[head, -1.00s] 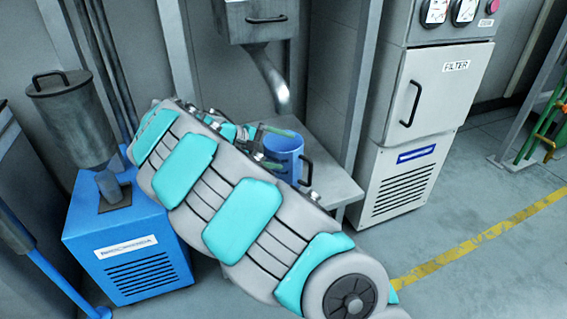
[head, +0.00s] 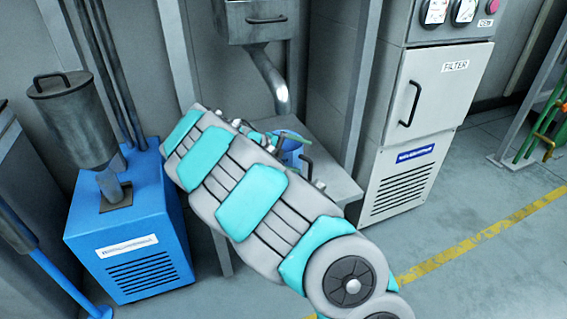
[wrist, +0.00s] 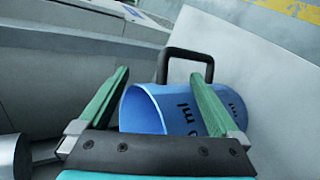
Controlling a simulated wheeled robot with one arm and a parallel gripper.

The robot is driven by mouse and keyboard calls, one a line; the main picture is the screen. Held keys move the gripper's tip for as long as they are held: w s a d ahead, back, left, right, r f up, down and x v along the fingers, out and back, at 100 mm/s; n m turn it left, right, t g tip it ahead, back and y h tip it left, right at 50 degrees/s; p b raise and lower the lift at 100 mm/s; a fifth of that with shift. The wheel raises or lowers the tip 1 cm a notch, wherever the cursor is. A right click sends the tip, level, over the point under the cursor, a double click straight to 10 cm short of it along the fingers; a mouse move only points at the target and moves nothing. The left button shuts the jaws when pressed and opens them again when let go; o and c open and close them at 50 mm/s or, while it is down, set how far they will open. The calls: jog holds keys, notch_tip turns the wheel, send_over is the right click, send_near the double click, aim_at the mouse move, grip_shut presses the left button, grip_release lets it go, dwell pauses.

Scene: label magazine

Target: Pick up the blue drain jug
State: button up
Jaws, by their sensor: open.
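The blue drain jug (head: 291,152) stands on a grey shelf (head: 335,178) below a metal spout in the head view, mostly hidden behind my arm. In the wrist view the jug (wrist: 155,110) shows its open mouth, dark markings on its wall and a black handle (wrist: 187,54) at the far side. My gripper (wrist: 160,82) is open, with its green fingers apart. The jug shows between and beyond the fingers, and the right finger overlaps its wall in the picture. I cannot tell whether either finger touches it. In the head view my gripper (head: 272,138) is partly hidden.
A metal spout (head: 275,85) hangs above the shelf. Grey posts (head: 352,80) stand on either side. A white filter cabinet (head: 435,100) is at the right, and a blue machine with a grey canister (head: 130,240) is at the left.

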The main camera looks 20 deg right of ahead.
grip_shut()
dwell(0.6)
dwell(0.6)
